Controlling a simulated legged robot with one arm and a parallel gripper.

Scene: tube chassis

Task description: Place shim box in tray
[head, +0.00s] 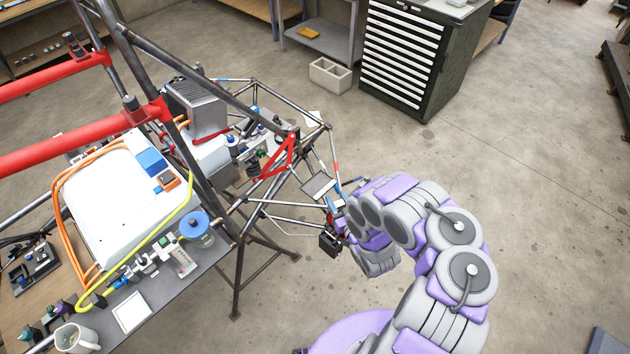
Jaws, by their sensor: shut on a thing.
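My gripper (334,222) is at the end of my purple and grey arm, beside the right end of the tube chassis (238,100). It looks small and partly hidden by my wrist. A small dark box-like item (330,243) shows at the gripper, just below the chassis tubes; I cannot tell for sure that it is the shim box. A shallow white square tray (132,312) lies on the grey work surface at the lower left, well away from my gripper. Its inside looks empty.
A white panel (115,205) carries a blue box (152,162) and an orange one (167,181). Chassis tubes stand between. The floor right of my arm is clear.

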